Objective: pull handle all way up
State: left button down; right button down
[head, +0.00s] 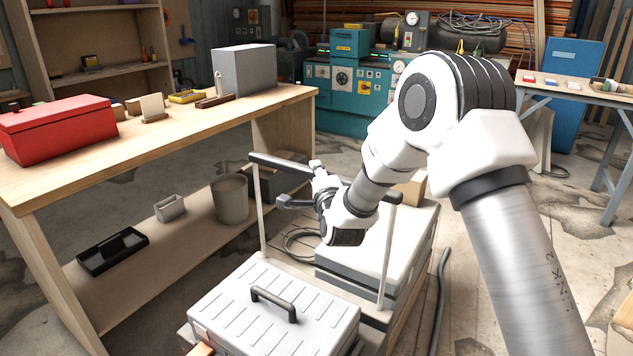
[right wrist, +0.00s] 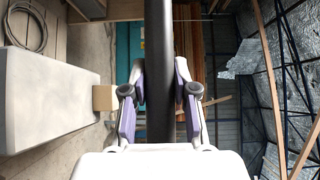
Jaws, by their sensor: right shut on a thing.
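The handle is a dark crossbar (head: 275,162) on two pale upright posts, standing above a low cart loaded with cases. The bar slants across the middle of the head view, and its middle part is hidden by my right arm. My right gripper (head: 314,184) is shut on the bar near its middle. In the right wrist view the bar (right wrist: 160,75) runs vertically between the two fingers, with my right gripper (right wrist: 160,95) on both sides of it. My left gripper is not in view.
A grey ribbed case (head: 235,310) with its own small black handle lies at the front of the cart. A white case (head: 400,235) lies behind it. A wooden workbench (head: 225,118) with a red toolbox (head: 60,130) stands close on the left. The floor at right is mostly open.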

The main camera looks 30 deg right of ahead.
jog(key=shift+w+r, duration=0.1)
jog(key=shift+r, duration=0.25)
jog(key=c, duration=0.9)
grip_release()
jog(key=shift+f, duration=0.1)
jog(key=shift+s, duration=0.25)
jog(key=v, duration=1.1)
jog(key=shift+s, duration=0.35)
jog(key=shift+a, duration=0.15)
